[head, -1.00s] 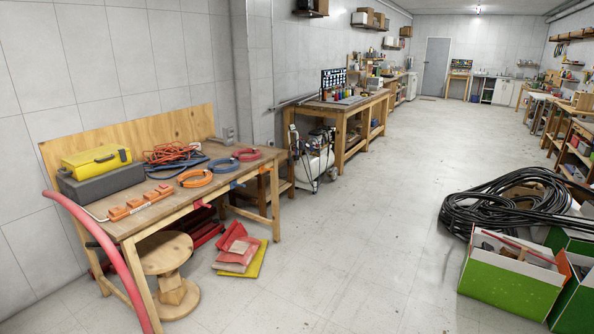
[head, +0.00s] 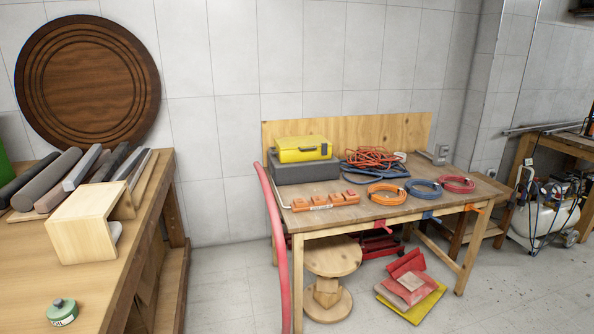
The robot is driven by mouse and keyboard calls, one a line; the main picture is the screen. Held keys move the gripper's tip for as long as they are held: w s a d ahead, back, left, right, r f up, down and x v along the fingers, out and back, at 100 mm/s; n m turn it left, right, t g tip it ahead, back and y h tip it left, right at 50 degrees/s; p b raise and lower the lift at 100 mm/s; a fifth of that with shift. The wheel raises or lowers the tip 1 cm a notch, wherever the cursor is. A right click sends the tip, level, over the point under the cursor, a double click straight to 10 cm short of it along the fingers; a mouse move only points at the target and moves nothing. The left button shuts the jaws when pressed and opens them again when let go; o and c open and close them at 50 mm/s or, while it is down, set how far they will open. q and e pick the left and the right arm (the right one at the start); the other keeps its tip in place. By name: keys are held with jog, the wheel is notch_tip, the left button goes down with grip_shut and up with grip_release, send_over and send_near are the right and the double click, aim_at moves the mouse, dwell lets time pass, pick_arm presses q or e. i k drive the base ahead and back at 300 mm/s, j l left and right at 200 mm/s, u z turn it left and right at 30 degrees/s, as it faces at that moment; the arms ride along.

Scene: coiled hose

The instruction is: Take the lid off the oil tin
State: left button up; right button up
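A small round green tin (head: 62,314) with a dark knob-like top stands near the front edge of the wooden bench at the lower left. It may be the oil tin; its pale label is too small to read. The dark top sits on it. Neither of my grippers is in view.
The left bench (head: 100,278) also bears an open wooden box (head: 82,230) and several rods. A second workbench (head: 350,211) holds a yellow case (head: 302,149) and coiled hoses. A pink hose (head: 272,235) hangs at its left end. Floor between the benches is clear.

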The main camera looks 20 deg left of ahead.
aim_at(61, 309)
jog(key=i+u, duration=0.1)
jog(key=u, duration=0.3)
jog(key=i+l+u, duration=0.1)
jog(key=u, duration=0.3)
jog(key=i+l+u, duration=0.15)
jog(key=u, duration=0.25)
jog(key=i+l+u, duration=0.1)
jog(key=u, duration=0.3)
jog(key=i+l+u, duration=0.15)
jog(key=u, duration=0.3)
jog(key=i+l+u, duration=0.1)
jog(key=u, duration=0.35)
jog(key=l+u, duration=0.35)
jog(key=u, duration=0.15)
